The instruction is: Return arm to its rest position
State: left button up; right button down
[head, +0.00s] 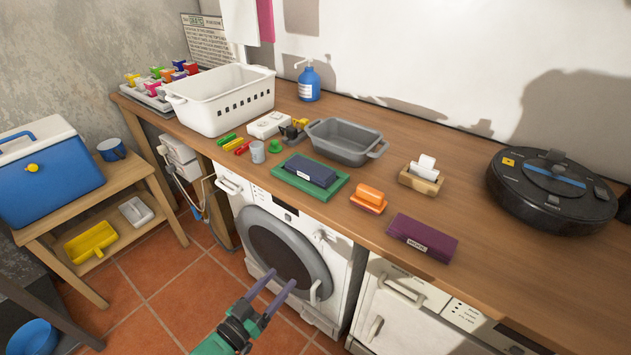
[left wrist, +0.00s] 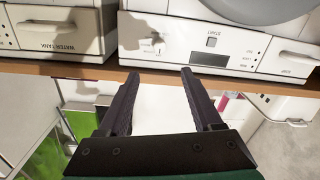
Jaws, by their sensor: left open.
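My left gripper (head: 282,278) is low in the middle of the head view, in front of the washing machine (head: 290,250) and below the counter's front edge. Its two dark fingers are spread apart with nothing between them. In the left wrist view the gripper (left wrist: 160,75) also shows open and empty, with an appliance panel (left wrist: 215,45) beyond the fingertips. Whether the fingertips touch the machine cannot be told, though a gap seems visible. My right gripper is not in view.
A side table (head: 135,178) with a blue cooler (head: 45,175) stands left. Tiled floor (head: 165,285) is open between.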

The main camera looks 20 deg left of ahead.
pick_arm(q)
jog(key=s+a+f+g+y, duration=0.2)
jog(key=s+f+g, duration=0.1)
jog(key=f, duration=0.8)
jog(key=s+a+f+g+y, duration=0.2)
jog(key=s+a+f+g, duration=0.15)
jog(key=f, duration=0.75)
jog(key=s+f+g+y, duration=0.1)
jog(key=s+f+g, duration=0.3)
jog(key=s+f, duration=0.3)
jog(key=s+a+f+m+g, duration=0.1)
jog(key=s+f+g, duration=0.4)
jog(key=s, duration=1)
notch_tip(320, 180, down, 3)
jog(key=shift+a+f+y, duration=0.15)
jog(key=shift+a+y, duration=0.1)
jog(key=shift+y, duration=0.15)
